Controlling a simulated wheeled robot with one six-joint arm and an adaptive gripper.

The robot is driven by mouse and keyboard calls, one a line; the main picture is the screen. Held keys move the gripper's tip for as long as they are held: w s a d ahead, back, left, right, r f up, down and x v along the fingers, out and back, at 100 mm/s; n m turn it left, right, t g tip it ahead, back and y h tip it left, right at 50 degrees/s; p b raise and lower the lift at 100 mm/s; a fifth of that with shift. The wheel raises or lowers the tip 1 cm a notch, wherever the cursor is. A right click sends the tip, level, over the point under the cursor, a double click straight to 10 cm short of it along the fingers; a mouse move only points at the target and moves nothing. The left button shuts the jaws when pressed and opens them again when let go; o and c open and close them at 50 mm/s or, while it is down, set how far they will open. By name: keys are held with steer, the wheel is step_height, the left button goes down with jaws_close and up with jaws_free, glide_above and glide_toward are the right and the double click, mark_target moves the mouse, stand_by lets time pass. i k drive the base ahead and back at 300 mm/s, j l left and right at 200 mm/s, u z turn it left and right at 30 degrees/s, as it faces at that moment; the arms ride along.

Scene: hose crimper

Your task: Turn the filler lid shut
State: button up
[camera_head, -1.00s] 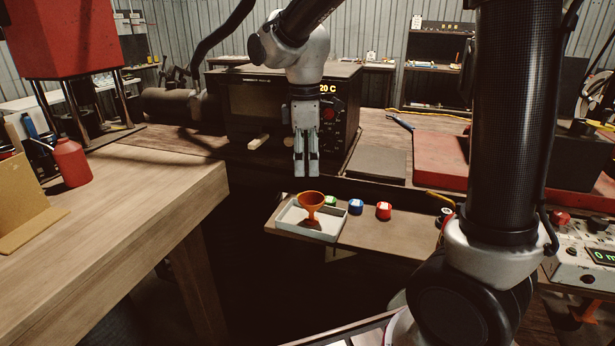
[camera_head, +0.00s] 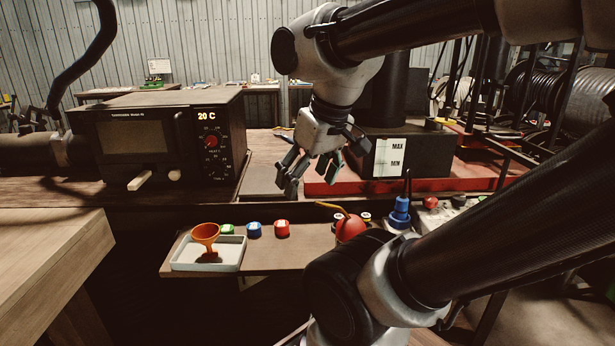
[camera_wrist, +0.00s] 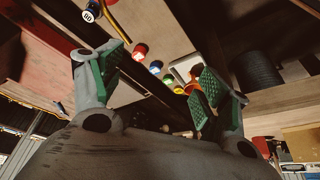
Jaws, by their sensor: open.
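The black reservoir (camera_head: 425,155) with a white MAX/MIN level label (camera_head: 390,158) stands on the red base at centre right in the head view. I cannot clearly make out its filler lid; the arm and dark parts crowd its top. My gripper (camera_head: 314,170) is open and empty, fingers pointing down, left of the reservoir and in front of the red base, above the low shelf. In the wrist view my gripper (camera_wrist: 160,72) also shows spread green pads with nothing between them.
An orange funnel (camera_head: 206,233) stands in a white tray (camera_head: 237,262) on the low shelf. Green, blue (camera_head: 254,230) and red (camera_head: 282,229) caps sit beside it. A red oil can (camera_head: 350,228) and a blue fitting (camera_head: 400,213) are farther right. An oven (camera_head: 160,140) stands left.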

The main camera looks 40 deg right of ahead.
mark_target(445, 121)
steer(key=z, duration=1.85)
